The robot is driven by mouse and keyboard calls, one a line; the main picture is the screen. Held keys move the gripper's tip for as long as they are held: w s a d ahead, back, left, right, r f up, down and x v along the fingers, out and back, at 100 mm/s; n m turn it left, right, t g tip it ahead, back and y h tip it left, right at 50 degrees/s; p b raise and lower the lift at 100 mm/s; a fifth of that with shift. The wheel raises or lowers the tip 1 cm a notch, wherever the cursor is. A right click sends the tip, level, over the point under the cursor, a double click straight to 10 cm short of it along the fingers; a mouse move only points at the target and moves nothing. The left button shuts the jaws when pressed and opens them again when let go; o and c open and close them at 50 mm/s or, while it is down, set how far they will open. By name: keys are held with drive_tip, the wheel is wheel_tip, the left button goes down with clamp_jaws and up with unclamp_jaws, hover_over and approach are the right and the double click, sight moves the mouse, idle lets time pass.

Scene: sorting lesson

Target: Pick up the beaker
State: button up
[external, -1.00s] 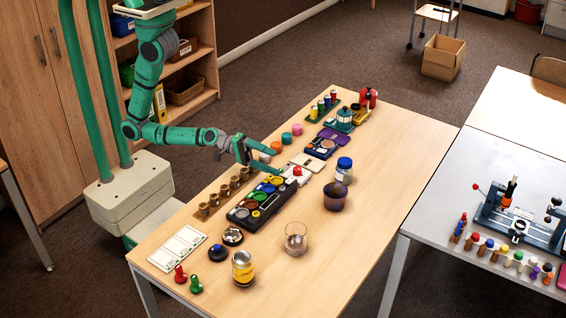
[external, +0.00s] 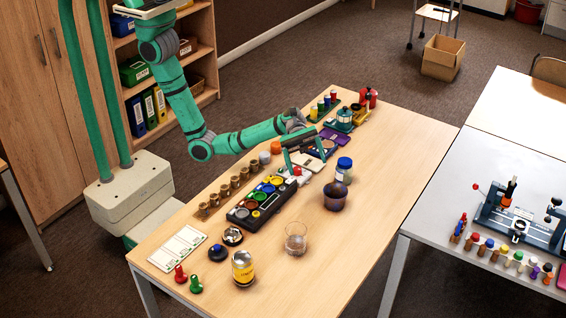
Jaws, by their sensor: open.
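A clear glass beaker (external: 295,238) stands upright on the wooden table (external: 375,200), near the middle of its right-hand side. It looks empty. My gripper (external: 308,166) is open and empty, its fingers pointing down above the row of trays and boxes. It is well behind the beaker and apart from it.
A dark purple pot (external: 335,196) and a blue-lidded jar (external: 343,170) stand between my gripper and the table's right side. The table's right strip is clear.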

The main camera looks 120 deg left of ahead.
drive_tip(key=w+d+f+g, duration=0.1)
drive_tip(key=w+d+g, duration=0.1)
drive_tip(key=d, duration=0.1)
drive_tip(key=g+y, duration=0.2)
drive_tip(key=g, duration=0.3)
approach(294, 247)
drive_tip(key=x, duration=0.4)
drive_tip(key=shift+d+f, duration=0.1)
drive_tip(key=shift+d, duration=0.05)
drive_tip(key=shift+f+x, duration=0.2)
drive_tip(key=shift+x, duration=1.4)
drive_tip(key=shift+f+x, duration=0.2)
drive_tip(key=shift+x, duration=1.35)
drive_tip(key=shift+c, duration=0.3)
drive_tip(key=c, duration=1.2)
drive_tip(key=shift+r, duration=0.2)
